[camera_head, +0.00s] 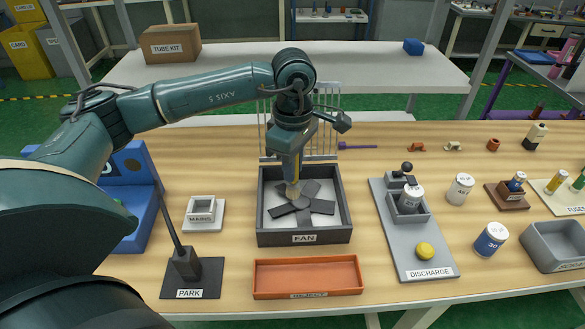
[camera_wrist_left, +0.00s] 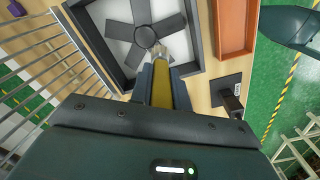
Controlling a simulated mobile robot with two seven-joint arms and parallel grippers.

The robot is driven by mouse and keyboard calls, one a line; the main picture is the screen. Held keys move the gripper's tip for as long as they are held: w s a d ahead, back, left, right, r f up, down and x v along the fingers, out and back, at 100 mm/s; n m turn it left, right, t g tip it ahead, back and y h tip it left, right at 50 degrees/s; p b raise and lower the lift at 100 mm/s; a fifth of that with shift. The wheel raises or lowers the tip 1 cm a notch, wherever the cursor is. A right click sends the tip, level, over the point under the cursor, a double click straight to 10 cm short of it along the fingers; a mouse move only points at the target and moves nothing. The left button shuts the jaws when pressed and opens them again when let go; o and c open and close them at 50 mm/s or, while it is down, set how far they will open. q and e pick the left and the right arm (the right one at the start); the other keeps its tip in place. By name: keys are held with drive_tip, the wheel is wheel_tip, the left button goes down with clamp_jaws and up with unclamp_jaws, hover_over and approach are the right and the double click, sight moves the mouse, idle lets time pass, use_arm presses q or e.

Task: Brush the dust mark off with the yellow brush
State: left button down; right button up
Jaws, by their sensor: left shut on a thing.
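My left gripper (camera_head: 291,172) is shut on the yellow brush (camera_head: 294,176) and points down into the open fan box labelled FAN (camera_head: 304,238). In the left wrist view the brush's yellow handle (camera_wrist_left: 162,91) runs between the fingers, with pale bristles (camera_wrist_left: 158,54) at its end. The bristles are at or just above the dark fan (camera_head: 320,206), close to its hub (camera_wrist_left: 145,36); I cannot tell if they touch. The dust mark cannot be made out; the brush and gripper cover part of the fan. My right gripper is not in view.
An orange REJECT tray (camera_head: 307,277) lies in front of the fan box. A PARK stand (camera_head: 186,272) and a MAINS block (camera_head: 203,214) are left. A grey DISCHARGE plate (camera_head: 428,261) is right. A wire rack (camera_head: 327,103) stands behind the box.

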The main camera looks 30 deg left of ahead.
use_arm(q)
drive_tip(key=shift+r+p, duration=0.65)
drive_tip(key=shift+r, duration=0.8)
